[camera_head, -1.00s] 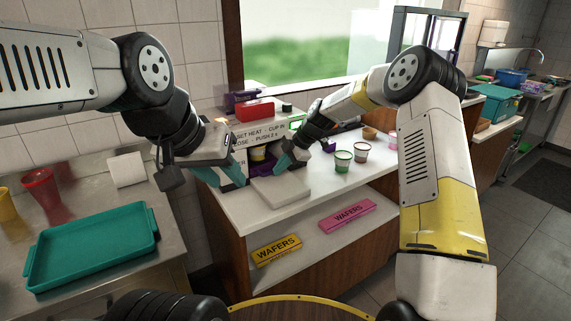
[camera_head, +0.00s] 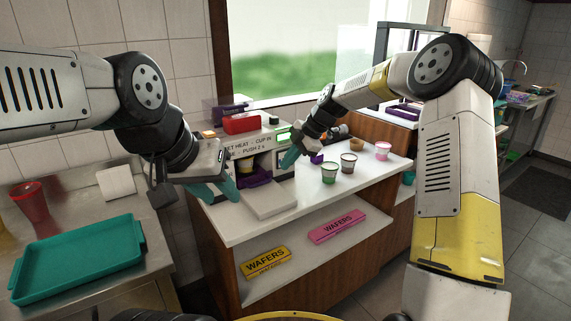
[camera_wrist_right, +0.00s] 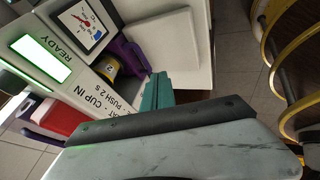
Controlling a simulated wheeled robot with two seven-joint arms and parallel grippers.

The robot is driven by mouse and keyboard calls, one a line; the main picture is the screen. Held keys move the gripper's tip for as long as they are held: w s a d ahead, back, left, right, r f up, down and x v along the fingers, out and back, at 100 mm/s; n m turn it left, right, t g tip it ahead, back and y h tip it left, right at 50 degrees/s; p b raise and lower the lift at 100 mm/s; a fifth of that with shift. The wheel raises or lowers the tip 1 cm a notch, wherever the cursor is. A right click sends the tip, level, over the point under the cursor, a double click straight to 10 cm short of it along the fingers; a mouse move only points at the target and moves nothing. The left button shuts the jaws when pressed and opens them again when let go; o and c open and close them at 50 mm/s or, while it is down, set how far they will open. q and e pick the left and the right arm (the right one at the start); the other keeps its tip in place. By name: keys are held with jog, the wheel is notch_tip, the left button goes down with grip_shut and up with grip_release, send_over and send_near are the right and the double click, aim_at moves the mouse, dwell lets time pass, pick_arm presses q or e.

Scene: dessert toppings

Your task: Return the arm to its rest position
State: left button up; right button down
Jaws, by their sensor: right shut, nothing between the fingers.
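My right gripper (camera_head: 289,158) has teal fingers and is shut and empty, in front of the right side of the dispensing machine (camera_head: 240,150). Its shut fingers also show in the right wrist view (camera_wrist_right: 157,92), beside the machine's front and white ledge. My left gripper (camera_head: 222,190) has its teal fingers apart and empty, over the left front edge of the white counter. The machine's panel reads "SET HEAT - CUP IN" and its screen glows green; in the right wrist view the screen (camera_wrist_right: 42,58) reads "READY". A cup with a yellow band (camera_wrist_right: 107,68) stands in the machine's purple holder.
Cups with green (camera_head: 329,173), brown (camera_head: 348,163) and pink (camera_head: 382,151) tops stand on the white counter (camera_head: 300,205). Yellow (camera_head: 267,262) and pink (camera_head: 337,226) wafer boxes lie on the shelf below. A teal tray (camera_head: 80,258) and red cup (camera_head: 32,202) are at left.

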jog(key=s+d+r+m+t+h, duration=0.1)
jog(key=s+d+r+m+h, duration=0.1)
jog(key=s+d+r+m, duration=0.65)
jog(key=s+d+r+m+t+h, duration=0.25)
jog(key=s+r+m, duration=0.2)
jog(key=s, duration=0.65)
jog(key=s+d+m, duration=0.3)
jog(key=s+m, duration=0.2)
jog(key=s, duration=0.3)
jog(key=s+d+f+m+t, duration=0.1)
jog(key=s+d+m, duration=0.2)
jog(key=s+m, duration=0.2)
jog(key=s, duration=0.3)
jog(key=shift+s+d+m, duration=0.15)
jog(key=shift+d+m, duration=0.1)
jog(key=shift+m, duration=0.15)
